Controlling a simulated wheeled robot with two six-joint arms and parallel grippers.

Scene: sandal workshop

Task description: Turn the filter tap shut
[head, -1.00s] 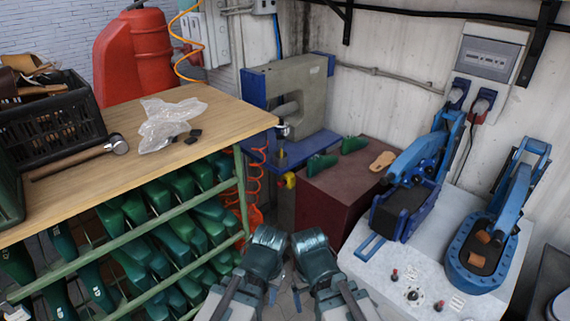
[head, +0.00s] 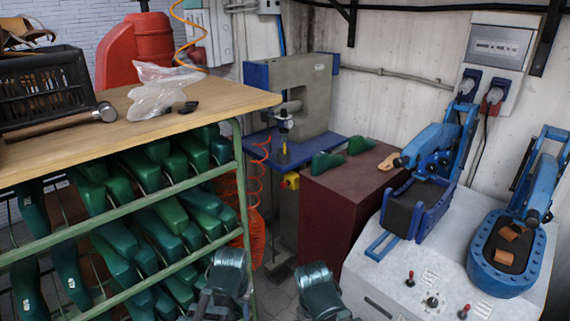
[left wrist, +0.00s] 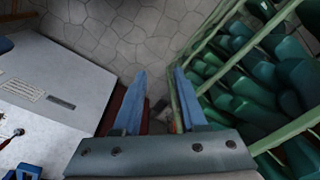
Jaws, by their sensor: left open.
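I cannot pick out the filter tap in either view. My left gripper (left wrist: 160,72) is open in the left wrist view, with its two blue fingers apart and nothing seen held between them. It points over the paved floor, beside the green rack. In the head view the end of my left arm shows low in the middle, in front of the rack. The end of my right arm shows to its right, but its fingers cannot be made out.
A green rack (head: 190,263) of shoe lasts stands left under a wooden top (head: 230,98). A blue-grey press (head: 306,97) and a maroon block (head: 340,205) stand behind. A white machine base (head: 405,265) is right. An orange coiled hose (head: 257,205) hangs beside the rack.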

